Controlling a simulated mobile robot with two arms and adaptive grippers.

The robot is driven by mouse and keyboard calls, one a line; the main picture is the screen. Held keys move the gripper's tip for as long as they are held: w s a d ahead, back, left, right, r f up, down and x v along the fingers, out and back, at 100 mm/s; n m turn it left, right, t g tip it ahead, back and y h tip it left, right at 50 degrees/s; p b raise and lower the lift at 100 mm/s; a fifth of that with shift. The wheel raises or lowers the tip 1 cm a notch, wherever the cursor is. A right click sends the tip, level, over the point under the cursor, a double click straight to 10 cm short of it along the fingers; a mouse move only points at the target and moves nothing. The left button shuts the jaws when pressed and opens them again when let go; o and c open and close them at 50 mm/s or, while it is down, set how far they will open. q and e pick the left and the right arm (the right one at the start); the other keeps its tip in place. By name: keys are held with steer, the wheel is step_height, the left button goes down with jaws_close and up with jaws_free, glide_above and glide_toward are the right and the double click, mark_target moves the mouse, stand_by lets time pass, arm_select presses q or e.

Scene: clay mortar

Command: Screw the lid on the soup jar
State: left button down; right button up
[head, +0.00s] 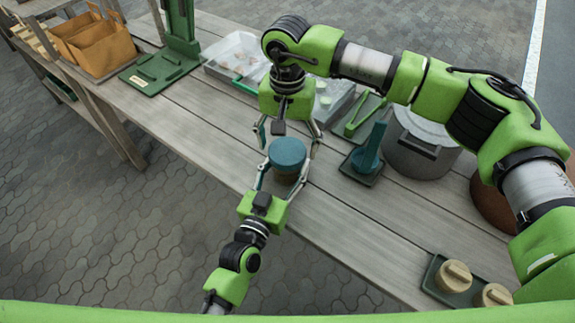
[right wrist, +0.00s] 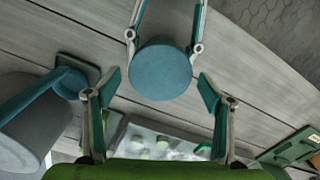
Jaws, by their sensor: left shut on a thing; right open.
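The soup jar (head: 286,178) stands upright near the front edge of the table, its brownish side partly hidden by fingers. The round teal lid (head: 287,152) sits on top of it and looks level; how tightly it is seated cannot be seen. My left gripper (head: 280,182) is shut on the jar from the near side, below the lid. My right gripper (head: 289,138) is open on the far side, fingers spread, pointing toward the lid. In the right wrist view the lid (right wrist: 160,73) lies just beyond and between the open right fingertips (right wrist: 160,85), not touching them.
A grey pot (head: 418,145) and a teal tool on a small tray (head: 362,170) stand right of the jar. A clear bin (head: 238,55) and green stand (head: 160,70) are behind left. A tray with tan round pieces (head: 455,278) lies at front right. The table left of the jar is bare.

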steer(key=shift+f, duration=0.95)
steer(key=c, duration=1.2)
steer(key=shift+o, duration=0.2)
